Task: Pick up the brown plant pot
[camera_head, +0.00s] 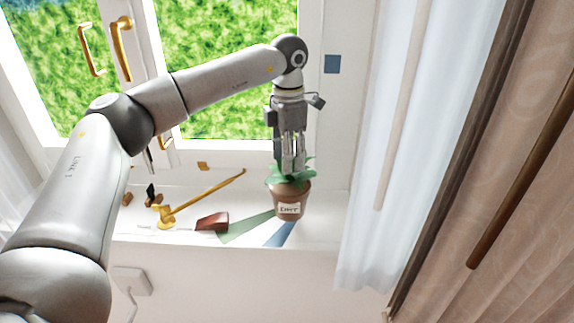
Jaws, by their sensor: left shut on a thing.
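The brown plant pot (290,201) has a white label with writing and a green leafy plant in it. It appears upright, in front of the white window sill (320,225); I cannot tell whether it touches the sill. My left gripper (291,168) points down over the pot from above, its fingers among the leaves and shut on the plant or pot. The leaves hide the exact contact. My right gripper is not in view.
A reddish-brown block (212,222), a brass hooked rod (205,198) and small dark items (153,196) lie on the sill left of the pot. The window has brass handles (121,48). White curtain (407,130) and brown drapes (535,180) hang at right.

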